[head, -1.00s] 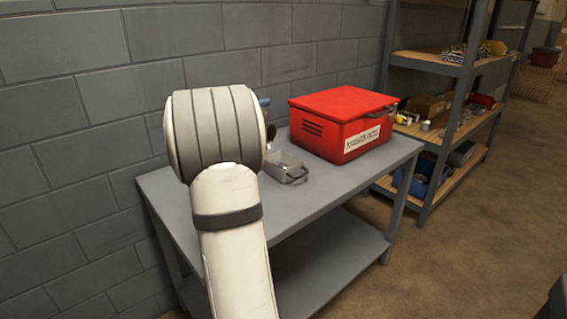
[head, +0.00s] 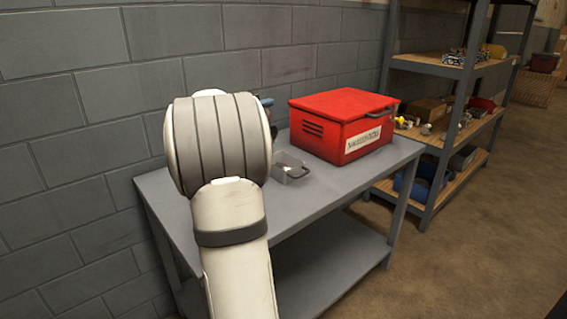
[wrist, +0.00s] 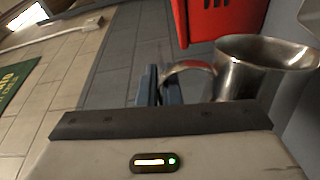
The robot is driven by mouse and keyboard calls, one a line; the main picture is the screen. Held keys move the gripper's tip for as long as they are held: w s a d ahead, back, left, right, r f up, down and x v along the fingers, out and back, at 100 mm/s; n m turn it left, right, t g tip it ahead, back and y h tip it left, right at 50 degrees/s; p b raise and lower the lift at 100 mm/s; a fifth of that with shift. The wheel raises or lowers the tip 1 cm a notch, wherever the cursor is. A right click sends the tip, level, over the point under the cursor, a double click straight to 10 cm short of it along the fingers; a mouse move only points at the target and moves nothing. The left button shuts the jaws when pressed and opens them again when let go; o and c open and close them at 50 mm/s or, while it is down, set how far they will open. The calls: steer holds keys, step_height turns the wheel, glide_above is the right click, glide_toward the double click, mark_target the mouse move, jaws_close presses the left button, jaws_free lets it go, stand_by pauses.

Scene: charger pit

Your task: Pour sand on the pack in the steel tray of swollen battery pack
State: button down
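A steel cup (wrist: 235,75) with a curved handle is in the wrist view. The blue-grey fingers of my gripper (wrist: 163,84) are shut on its handle, and its rim shows. I cannot make out any sand in it.
The red box (head: 340,125) with a white label stands on the grey table (head: 330,185), right of the tray; it also shows in the wrist view (wrist: 222,20). A loaded shelf (head: 450,130) stands further right. A block wall (head: 75,140) runs behind.

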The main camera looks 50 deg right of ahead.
steer(key=shift+s+r+m+b, duration=0.15)
steer(key=shift+s+m+b, duration=0.2)
steer(key=shift+b, duration=0.25)
steer(key=shift+s+r+m, duration=0.25)
steer(key=shift+s+m, duration=0.1)
steer(key=shift+s, duration=0.15)
stand_by(1.1)
stand_by(3.4)
steer(key=w+n+p, duration=0.2)
steer(key=p, duration=0.2)
steer(key=shift+w+p, duration=0.3)
steer(key=shift+w, duration=0.05)
steer(key=shift+w+n+p, duration=0.15)
steer(key=shift+n+p, duration=0.15)
steer(key=shift+p, duration=0.05)
steer(key=shift+f, duration=0.4)
steer(key=shift+w+r, duration=0.1)
